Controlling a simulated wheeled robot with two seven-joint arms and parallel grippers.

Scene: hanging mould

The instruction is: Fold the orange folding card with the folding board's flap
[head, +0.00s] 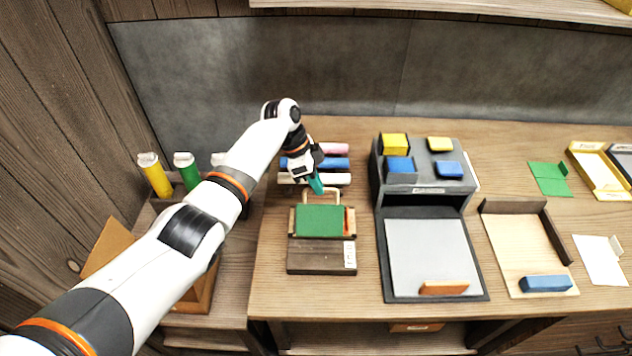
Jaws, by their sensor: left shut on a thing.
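The folding board (318,260) is dark wood and stands near the left of the table, with a small white label at its right. A green panel (320,220), which looks like the flap, lies over its far half, with a pale wooden loop handle (334,194) at its far edge. An orange strip (349,222) shows at the panel's right edge, likely the orange folding card, mostly hidden. My left gripper (317,188) has teal fingertips at the handle's upper left and is shut on it, though the contact is partly hidden. My right gripper is not in view.
Rolls in pink, blue and white (334,179) lie behind the board. A grey stand (420,175) with yellow and blue blocks and a grey pad (432,258) are to the right. Further right are a wooden tray (515,255) and green card (550,178). Coloured bottles (187,172) stand left.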

